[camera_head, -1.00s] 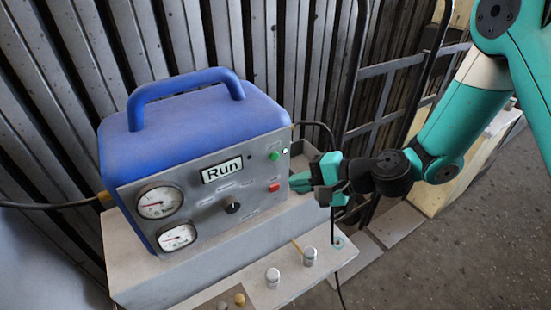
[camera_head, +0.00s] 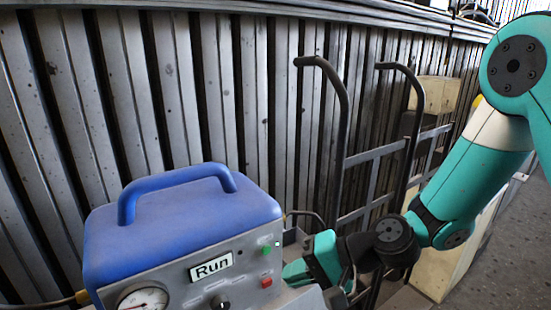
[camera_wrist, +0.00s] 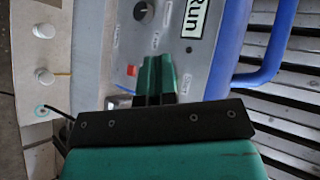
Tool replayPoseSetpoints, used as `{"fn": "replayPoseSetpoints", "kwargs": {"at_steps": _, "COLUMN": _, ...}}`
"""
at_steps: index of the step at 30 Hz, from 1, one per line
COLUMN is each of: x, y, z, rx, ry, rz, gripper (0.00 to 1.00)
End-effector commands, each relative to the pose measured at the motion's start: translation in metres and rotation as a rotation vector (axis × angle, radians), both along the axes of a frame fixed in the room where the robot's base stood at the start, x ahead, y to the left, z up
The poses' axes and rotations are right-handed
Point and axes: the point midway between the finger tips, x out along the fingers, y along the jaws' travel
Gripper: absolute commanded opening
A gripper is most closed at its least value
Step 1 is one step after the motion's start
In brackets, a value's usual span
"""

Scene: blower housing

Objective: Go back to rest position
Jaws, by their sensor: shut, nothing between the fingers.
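My gripper (camera_head: 290,272) is at the right end of the blue and grey machine (camera_head: 180,230), close to its front panel. In the wrist view the gripper's green fingers (camera_wrist: 158,80) are together, with nothing seen between them. They lie in front of the grey panel, beside a red button (camera_wrist: 132,70). I cannot tell whether they touch the panel. The machine's display (camera_head: 211,266) reads "Run". A green button (camera_head: 266,251) and a red button (camera_head: 266,282) are on the panel near the gripper. A gauge (camera_head: 143,300) is partly cut off at the bottom edge.
A dark hand truck (camera_head: 345,130) stands behind the gripper against the ribbed metal wall (camera_head: 230,90). Pale blocks (camera_head: 450,260) stand to the right below my arm. In the wrist view, white knobs (camera_wrist: 44,76) sit on the bench. Open floor (camera_head: 525,200) shows at far right.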

Motion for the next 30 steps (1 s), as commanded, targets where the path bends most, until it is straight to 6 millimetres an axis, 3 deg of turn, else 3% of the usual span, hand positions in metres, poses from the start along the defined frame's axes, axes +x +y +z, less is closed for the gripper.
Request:
{"fn": "replayPoseSetpoints", "kwargs": {"at_steps": 1, "x": -0.013, "y": -0.003, "z": 0.022, "rx": -0.052, "ry": -0.07, "rz": 0.081, "gripper": 0.0}}
{"fn": "replayPoseSetpoints", "kwargs": {"at_steps": 6, "x": -0.063, "y": -0.028, "z": 0.066, "rx": -0.267, "ry": -0.249, "rz": 0.343, "gripper": 0.0}}
{"fn": "replayPoseSetpoints", "kwargs": {"at_steps": 15, "x": -0.142, "y": -0.094, "z": 0.113, "rx": -0.594, "ry": -0.417, "rz": 0.634, "gripper": 0.0}}
{"fn": "replayPoseSetpoints", "kwargs": {"at_steps": 21, "x": -0.163, "y": -0.115, "z": 0.12, "rx": -0.674, "ry": -0.435, "rz": 0.692, "gripper": 0.0}}
{"fn": "replayPoseSetpoints", "kwargs": {"at_steps": 30, "x": -0.164, "y": -0.117, "z": 0.121, "rx": -0.68, "ry": -0.433, "rz": 0.698, "gripper": 0.0}}
